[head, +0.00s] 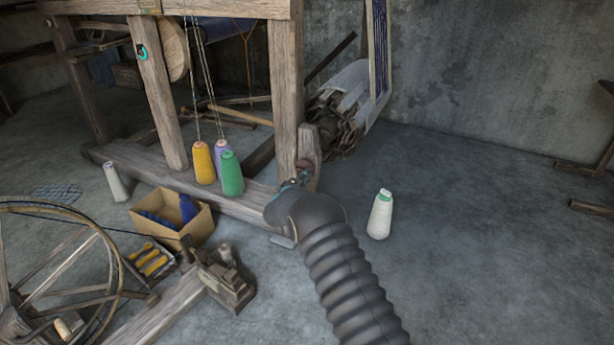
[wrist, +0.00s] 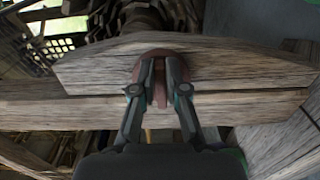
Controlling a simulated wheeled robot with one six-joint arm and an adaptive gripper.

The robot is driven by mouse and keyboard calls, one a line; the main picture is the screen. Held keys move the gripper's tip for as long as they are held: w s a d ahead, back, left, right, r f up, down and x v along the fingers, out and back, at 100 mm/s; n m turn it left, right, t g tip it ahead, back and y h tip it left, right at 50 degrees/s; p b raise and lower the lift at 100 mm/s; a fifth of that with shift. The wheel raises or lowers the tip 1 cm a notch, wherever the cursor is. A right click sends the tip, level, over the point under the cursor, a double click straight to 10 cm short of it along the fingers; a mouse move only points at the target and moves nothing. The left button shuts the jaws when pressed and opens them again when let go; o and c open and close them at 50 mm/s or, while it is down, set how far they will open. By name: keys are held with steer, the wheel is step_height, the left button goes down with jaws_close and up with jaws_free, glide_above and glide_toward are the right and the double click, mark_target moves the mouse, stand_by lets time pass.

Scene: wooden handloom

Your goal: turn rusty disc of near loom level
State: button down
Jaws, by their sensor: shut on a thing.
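The rusty disc (wrist: 157,53) is a small reddish-brown round piece set on the face of a short wooden board (wrist: 230,65) of the near loom. In the wrist view my gripper (wrist: 160,75) reaches straight at it, its two fingers close together on a narrow reddish raised part in the disc's middle. The fingers hide much of the disc. In the head view the disc (head: 307,168) shows small beside the loom's front post, with my gripper (head: 297,181) against it and mostly hidden behind my arm.
The loom's front post (head: 286,100) and floor beam (head: 240,204) stand close to my arm. Yellow, purple and green cones (head: 232,174) rest on the beam. A cardboard box (head: 196,228) lies left; the right floor is mostly clear.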

steer(key=c, duration=1.2)
jaws_free()
steer(key=v, duration=1.2)
